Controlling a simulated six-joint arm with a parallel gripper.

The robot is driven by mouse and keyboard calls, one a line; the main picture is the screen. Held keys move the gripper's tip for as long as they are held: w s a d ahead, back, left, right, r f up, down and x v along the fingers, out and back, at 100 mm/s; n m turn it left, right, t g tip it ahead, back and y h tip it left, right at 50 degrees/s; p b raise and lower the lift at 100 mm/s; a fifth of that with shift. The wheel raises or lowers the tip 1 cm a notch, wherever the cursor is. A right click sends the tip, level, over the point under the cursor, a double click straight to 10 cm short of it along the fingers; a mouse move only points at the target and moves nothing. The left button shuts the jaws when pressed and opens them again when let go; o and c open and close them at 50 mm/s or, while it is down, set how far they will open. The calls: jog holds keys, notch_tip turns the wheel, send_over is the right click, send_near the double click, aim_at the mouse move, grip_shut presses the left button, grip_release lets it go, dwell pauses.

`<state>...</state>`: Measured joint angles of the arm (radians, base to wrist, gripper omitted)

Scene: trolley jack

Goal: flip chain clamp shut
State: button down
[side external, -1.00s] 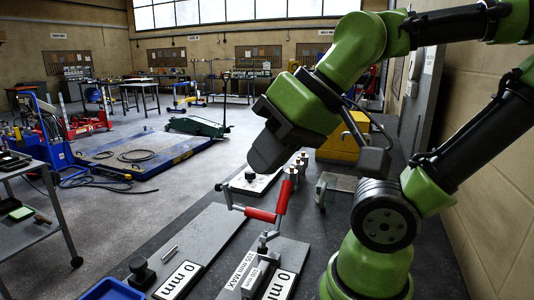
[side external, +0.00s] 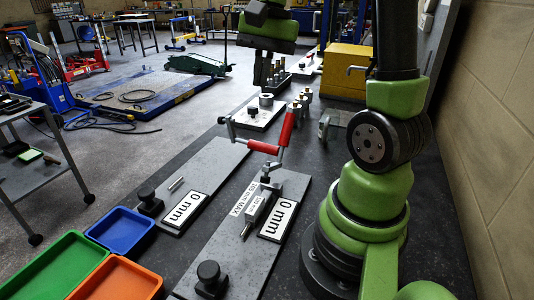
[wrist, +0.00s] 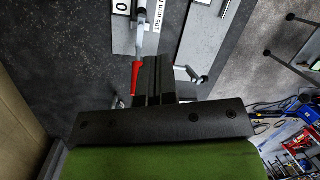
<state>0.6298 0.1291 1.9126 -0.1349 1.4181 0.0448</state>
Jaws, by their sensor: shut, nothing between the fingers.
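The chain clamp appears to be the red-handled linkage on the bench in the side view, with one red grip (side external: 287,127) standing up and tilted and a second red grip (side external: 262,147) lying nearly level. Its pale metal linkage meets the labelled grey plate. My gripper (side external: 265,82) is shut and empty, pointing down beyond the clamp and apart from it in the side view. In the wrist view my gripper (wrist: 154,62) is dark, with a red grip (wrist: 136,76) just left of its fingers. The gripper hides part of the clamp there, and contact cannot be told.
A second grey plate with a 0 mm label (side external: 183,208) lies left of the clamp. Black knobs (side external: 212,275) stand at the plates' near ends. Green (side external: 55,265), blue (side external: 120,229) and orange (side external: 118,280) trays sit near left. A yellow box (side external: 345,72) stands behind.

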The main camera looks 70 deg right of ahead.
jog(key=d+f+m+g+y, duration=0.1)
jog(key=d+f+m+y, duration=0.3)
jog(key=d, duration=0.3)
jog(key=h, duration=0.1)
send_near(264, 172)
jog(key=x, duration=0.4)
jog(key=d+x, duration=0.1)
jog(key=x, duration=0.1)
jog(key=shift+w+f, duration=0.1)
jog(key=shift+f, duration=0.4)
jog(key=shift+a, duration=0.1)
jog(key=shift+a+f+h, duration=0.6)
jog(key=shift+a+h, duration=0.05)
jog(key=shift+h, duration=0.65)
jog(key=shift+a+f, duration=0.2)
jog(key=shift+f, duration=0.1)
jog(key=shift+a+f, duration=0.25)
jog(key=shift+f, duration=0.4)
